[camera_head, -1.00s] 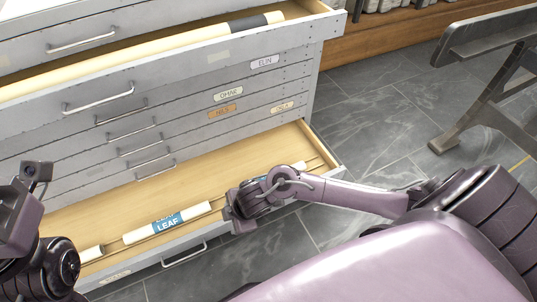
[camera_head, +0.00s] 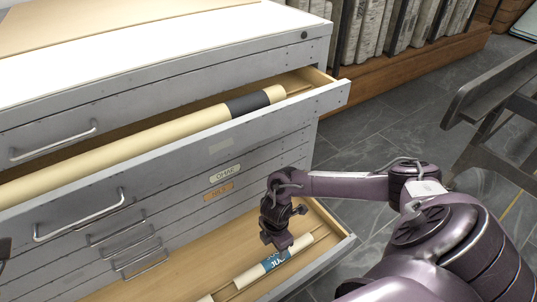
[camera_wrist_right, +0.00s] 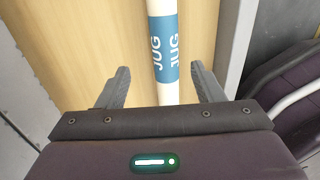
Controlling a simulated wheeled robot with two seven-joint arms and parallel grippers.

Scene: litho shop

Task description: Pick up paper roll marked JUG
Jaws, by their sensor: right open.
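The paper roll marked JUG (camera_head: 250,274) is cream with a blue label and lies in the open lower drawer (camera_head: 318,262). In the right wrist view the roll (camera_wrist_right: 166,48) runs up the picture, with JUG printed twice on its label. My right gripper (camera_head: 276,240) is over the roll in the head view and hides part of it. In the wrist view the gripper (camera_wrist_right: 160,88) is open, and the roll passes between its two fingers. I cannot tell the remaining height. Only a dark sliver, probably of my left gripper (camera_head: 4,248), shows at the left edge.
An upper drawer (camera_head: 235,140) is open above, holding a long cream roll (camera_head: 130,146) with a dark band. Another roll end (camera_head: 206,298) shows at the bottom edge. The drawer's side wall (camera_wrist_right: 201,40) is right of the roll. A dark bench (camera_head: 500,95) stands at the right.

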